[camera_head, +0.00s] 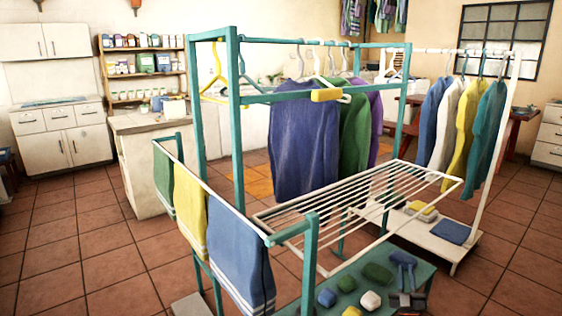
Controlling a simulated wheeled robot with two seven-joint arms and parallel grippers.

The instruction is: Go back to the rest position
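The task names no objects. My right gripper (408,301) is a small dark shape at the bottom edge, right of centre, over the front of the teal lower shelf (345,271). A blue tool-like item (403,266) lies just beyond it in the picture. Whether the gripper touches the item is not clear. The gripper is too small and cut off to tell if its fingers are apart. My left gripper is not in view.
A teal clothes rack (236,120) with hanging garments and a white slatted drying rack (350,212) fill the middle. Towels (238,262) hang at front left. A white garment rack (497,150) stands at right. Tiled floor (75,250) is clear at left.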

